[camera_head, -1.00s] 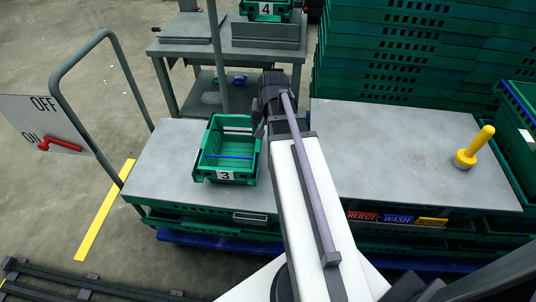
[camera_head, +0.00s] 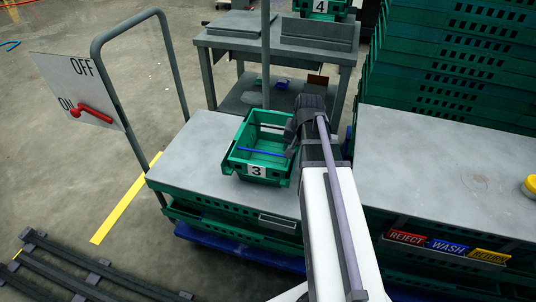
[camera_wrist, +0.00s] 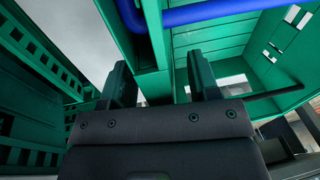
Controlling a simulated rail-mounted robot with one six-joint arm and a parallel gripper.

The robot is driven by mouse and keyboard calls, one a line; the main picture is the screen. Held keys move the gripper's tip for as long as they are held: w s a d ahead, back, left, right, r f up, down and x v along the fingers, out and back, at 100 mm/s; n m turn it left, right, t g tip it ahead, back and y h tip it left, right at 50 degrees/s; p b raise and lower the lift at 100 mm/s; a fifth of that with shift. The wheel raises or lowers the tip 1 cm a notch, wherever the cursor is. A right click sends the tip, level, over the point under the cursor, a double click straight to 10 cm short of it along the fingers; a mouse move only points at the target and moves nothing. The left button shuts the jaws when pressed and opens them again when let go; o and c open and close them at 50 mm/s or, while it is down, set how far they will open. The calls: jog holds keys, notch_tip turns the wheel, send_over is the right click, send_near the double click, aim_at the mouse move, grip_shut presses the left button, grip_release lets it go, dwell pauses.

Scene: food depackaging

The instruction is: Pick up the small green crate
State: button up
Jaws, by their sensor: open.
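The small green crate marked 3 (camera_head: 238,166) sits upright on the grey top of the left table (camera_head: 190,152), in the head view. It is open at the top, with a blue bar (camera_head: 262,152) across it. My gripper (camera_head: 291,138) is at the crate's right side. In the wrist view my gripper (camera_wrist: 160,85) is open, its two dark fingers apart with a green wall (camera_wrist: 152,48) between them. The crate's inside (camera_wrist: 215,45) and the blue bar (camera_wrist: 235,10) show to the right. Whether the fingers touch the wall cannot be told.
Another grey table (camera_head: 445,160) stands right of my arm, with a yellow object (camera_head: 530,185) at its edge. Tall green crate stacks (camera_head: 450,70) rise behind it. A grey workbench (camera_head: 230,40) with a crate marked 4 (camera_head: 318,14) is behind. An ON/OFF sign (camera_head: 75,85) stands left.

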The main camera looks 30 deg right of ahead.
jog(key=shift+r, duration=0.15)
jog(key=shift+c, duration=0.2)
grip_shut()
dwell(0.3)
